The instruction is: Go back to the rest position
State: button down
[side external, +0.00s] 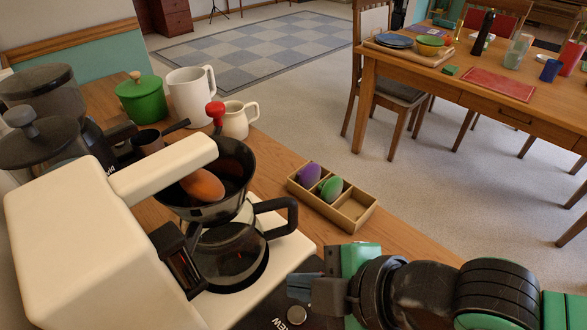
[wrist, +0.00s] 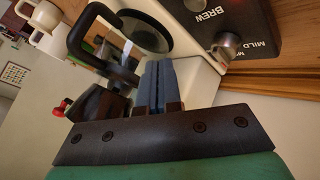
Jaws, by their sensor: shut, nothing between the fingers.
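My gripper (side external: 302,287) is low in the side external view, in front of the cream coffee maker (side external: 75,230) and near its dark control panel. In the wrist view its blue-grey fingers (wrist: 155,84) are pressed together with nothing between them. The black filter basket (side external: 235,165) holds an orange-brown egg-shaped pod (side external: 203,186). A glass carafe (side external: 228,252) with a black handle stands below it; the handle also shows in the wrist view (wrist: 85,35). The fingers appear close to the coffee maker; I cannot tell if they touch it.
A wooden tray (side external: 362,218) holds a purple pod (side external: 308,175) and a green pod (side external: 331,189); one compartment is empty. A dining table (side external: 440,85) is farther off.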

dwell(0.3)
jog(key=w+d+r+m+t+h, duration=0.1)
jog(key=w+d+r+m+h, duration=0.1)
jog(key=w+d+m, duration=0.55)
jog(key=s+d+r+m+h, duration=0.2)
jog(key=d+m+h, duration=0.3)
jog(key=d+m, duration=0.8)
jog(key=d, duration=1.2)
jog(key=shift+t+h, duration=0.3)
jog(key=shift+t, duration=0.1)
